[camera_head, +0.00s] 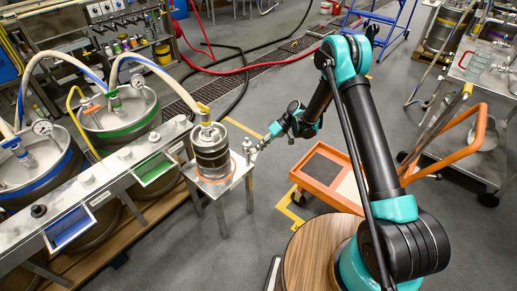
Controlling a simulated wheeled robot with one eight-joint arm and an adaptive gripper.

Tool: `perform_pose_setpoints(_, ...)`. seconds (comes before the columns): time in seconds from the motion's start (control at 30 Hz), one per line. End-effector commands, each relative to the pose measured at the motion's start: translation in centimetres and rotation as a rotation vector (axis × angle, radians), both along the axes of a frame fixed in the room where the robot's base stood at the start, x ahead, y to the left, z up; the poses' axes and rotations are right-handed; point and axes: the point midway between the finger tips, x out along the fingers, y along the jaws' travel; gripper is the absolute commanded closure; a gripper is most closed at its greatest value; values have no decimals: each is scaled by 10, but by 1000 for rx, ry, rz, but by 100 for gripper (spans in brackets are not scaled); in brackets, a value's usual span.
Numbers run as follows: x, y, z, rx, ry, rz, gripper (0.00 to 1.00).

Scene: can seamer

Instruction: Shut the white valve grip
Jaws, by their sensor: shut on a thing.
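A small pale valve fitting (247,147) stands at the right edge of a small steel stand (222,187). It looks like the white valve grip, but it is tiny here and its angle cannot be made out. My gripper (260,143) reaches in from the right and is shut on it, with the fingers largely covering it. A small steel keg (212,155) with a yellow-topped coupler (204,112) stands on the stand, just left of my gripper.
A steel rail (105,172) with several pale knobs and one black knob runs left of the stand, before large kegs (120,115) with hoses and gauges. An orange cart (325,175) stands right of my gripper. A steel table (490,75) is at the right.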

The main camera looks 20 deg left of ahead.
Motion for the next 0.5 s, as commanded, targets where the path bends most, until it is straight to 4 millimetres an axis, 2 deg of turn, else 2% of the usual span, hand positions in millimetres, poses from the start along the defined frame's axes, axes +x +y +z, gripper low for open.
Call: perform_pose_setpoints(0.5,2,-1,-2,27,67,-1,100)
